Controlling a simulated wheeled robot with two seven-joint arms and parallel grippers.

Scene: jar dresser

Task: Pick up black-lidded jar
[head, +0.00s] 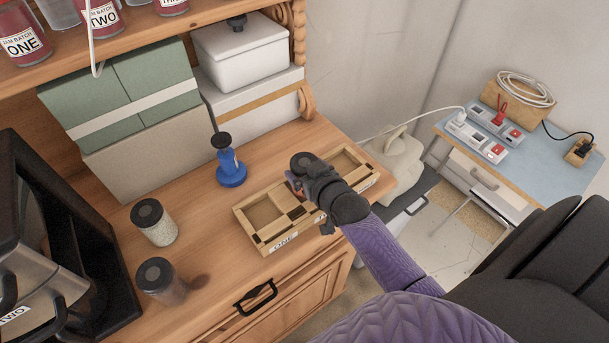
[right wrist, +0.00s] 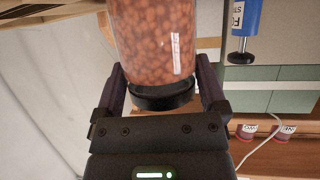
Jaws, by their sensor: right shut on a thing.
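A clear jar of brown beans (right wrist: 153,42) with a black lid (right wrist: 162,98) is between the fingers of my right gripper (right wrist: 162,88). The right wrist view is upside down, so the lid shows below the beans. In the head view my right gripper (head: 310,176) is over the wooden divided tray (head: 268,238). It hides most of the jar there; the dark lid (head: 303,160) shows at its tip. I cannot tell whether the jar's base touches the tray. Two other black-lidded jars, one pale-filled (head: 160,232) and one darker (head: 166,289), stand on the dresser. My left gripper is not in view.
A blue bottle-like object with a black top (head: 231,172) stands behind the tray. A black machine (head: 60,235) is at the left. Boxes (head: 140,105) and a white lidded container (head: 240,55) line the back. Bare dresser top lies between the jars and tray.

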